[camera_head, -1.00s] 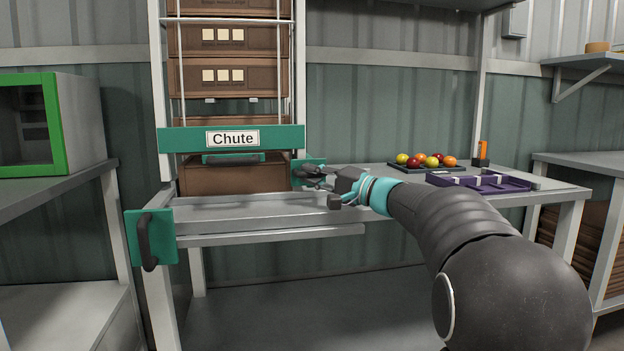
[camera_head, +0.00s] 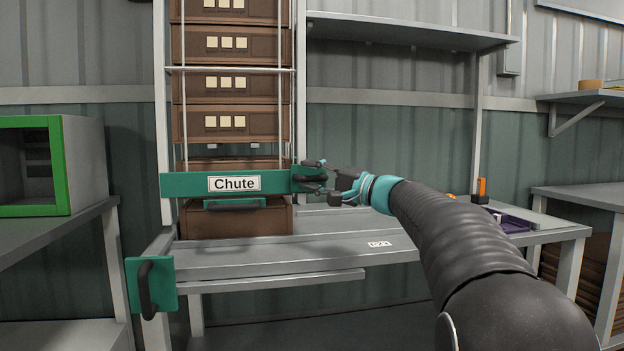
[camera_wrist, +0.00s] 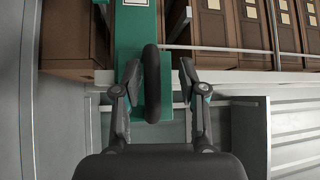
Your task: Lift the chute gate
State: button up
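The green "Chute" bar (camera_head: 181,184) crosses the front of a crate stack. A green plate with a black handle joins its right end in the picture. My gripper (camera_head: 312,177) is at that handle, its fingers above and below. In the wrist view my gripper (camera_wrist: 160,66) straddles the black loop handle (camera_wrist: 151,90). The handle is closer to the left finger, with a visible gap to the right finger. The fingers are apart, not clamped. The green plate (camera_wrist: 135,35) lies behind the handle. Handle contact with the left finger cannot be told.
Several brown crates (camera_head: 228,87) are stacked behind thin rods. A grey chute table (camera_head: 330,255) lies below, with a second green plate (camera_head: 169,272) and handle at its left front. A green-framed box (camera_head: 60,160) stands left. A grey shelf (camera_head: 415,32) overhangs upper right.

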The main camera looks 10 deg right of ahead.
jog(key=shift+f, duration=0.1)
jog(key=v, duration=1.2)
jog(key=shift+d, duration=0.1)
notch_tip(320, 180, down, 14)
jog(key=m+g+h, duration=0.2)
jog(key=g+h, duration=0.1)
jog(key=h, duration=0.1)
jog(key=s+a+f+g+h, duration=0.2)
jog(key=s+f+g+h, duration=0.2)
jog(key=s+f, duration=0.55)
jog(key=s+a+f+n+h+p, duration=0.1)
jog(key=s+a+n+h, duration=0.1)
jog(key=s, duration=0.5)
jog(key=s+a+f+n+h+p, duration=0.2)
jog(key=s+n, duration=0.2)
jog(key=s, duration=0.4)
jog(key=s+a+f+n+g+h+p, duration=0.1)
jog(key=s+a+n+p, duration=0.1)
jog(key=s, duration=0.5)
jog(key=shift+s+a+f+n+h, duration=0.3)
jog(key=shift+a+n+h, duration=0.15)
jog(key=shift+n, duration=0.15)
